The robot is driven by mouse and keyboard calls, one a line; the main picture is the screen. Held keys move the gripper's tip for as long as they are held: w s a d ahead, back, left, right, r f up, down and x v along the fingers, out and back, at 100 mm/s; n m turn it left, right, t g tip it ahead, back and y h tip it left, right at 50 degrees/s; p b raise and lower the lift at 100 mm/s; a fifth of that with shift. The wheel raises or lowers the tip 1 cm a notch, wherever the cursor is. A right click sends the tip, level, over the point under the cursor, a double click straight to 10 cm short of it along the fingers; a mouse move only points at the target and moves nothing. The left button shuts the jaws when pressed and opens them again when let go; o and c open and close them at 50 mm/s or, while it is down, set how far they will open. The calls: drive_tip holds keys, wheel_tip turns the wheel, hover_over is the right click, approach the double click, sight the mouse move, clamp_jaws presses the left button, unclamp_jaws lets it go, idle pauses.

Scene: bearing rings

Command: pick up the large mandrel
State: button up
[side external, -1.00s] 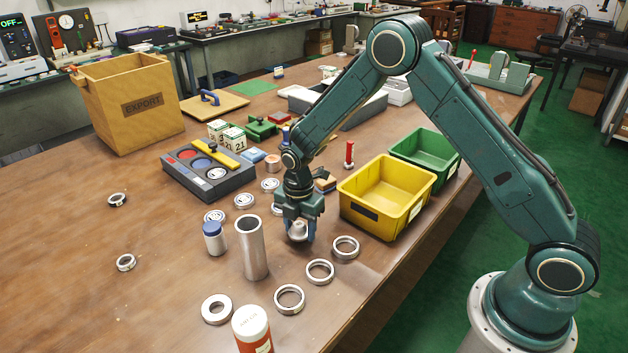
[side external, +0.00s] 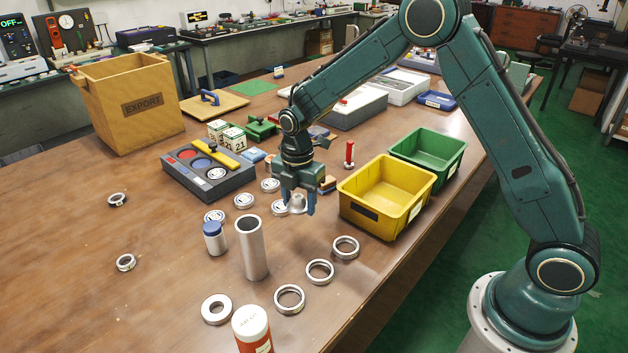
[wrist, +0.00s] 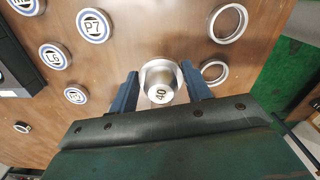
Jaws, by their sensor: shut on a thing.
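The large mandrel (wrist: 160,82) is a silver stepped metal piece marked 40, with a wider flange at its far end. It sits between the two blue fingers of my gripper (wrist: 160,92) in the wrist view. In the side view my gripper (side external: 297,208) is shut on the mandrel (side external: 297,203) and holds it above the table. The lower part of the mandrel is partly hidden by the fingers in the side view.
A tall metal tube (side external: 252,250) and a blue-capped bottle (side external: 214,240) stand to the left. Several steel rings (side external: 320,271) lie in front. A yellow bin (side external: 386,200) and a green bin (side external: 428,158) stand to the right. Labelled discs (side external: 244,201) lie beside my gripper.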

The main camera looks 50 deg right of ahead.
sight(299, 195)
wheel_tip(299, 195, up, 12)
drive_tip(key=shift+f, duration=0.15)
idle(0.7)
